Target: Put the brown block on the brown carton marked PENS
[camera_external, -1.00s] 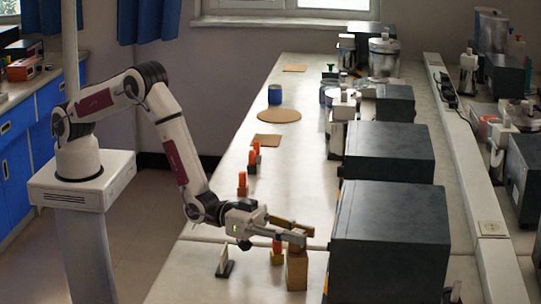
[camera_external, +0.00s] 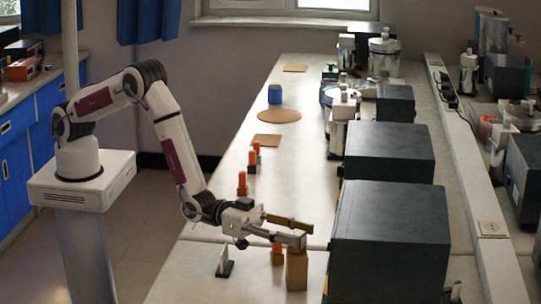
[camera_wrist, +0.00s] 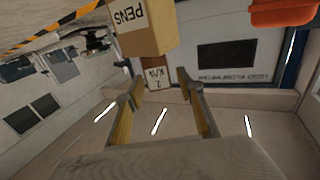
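The brown carton marked PENS (camera_external: 297,272) stands upright on the bench in the external view. In the upside-down wrist view, the carton (camera_wrist: 145,32) shows its PENS label at the top. The brown block (camera_wrist: 158,77), with a white label, rests against the carton's top face there. In the external view the block is largely hidden by my fingertips. My gripper (camera_external: 298,232) is at the height of the carton's top. In the wrist view my gripper (camera_wrist: 158,92) is open, with a finger on each side of the block and visible gaps between.
An orange-topped piece (camera_external: 277,252) stands close left of the carton. A small black-and-white stand (camera_external: 224,264) is further left. Large dark boxes (camera_external: 390,242) line the right side.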

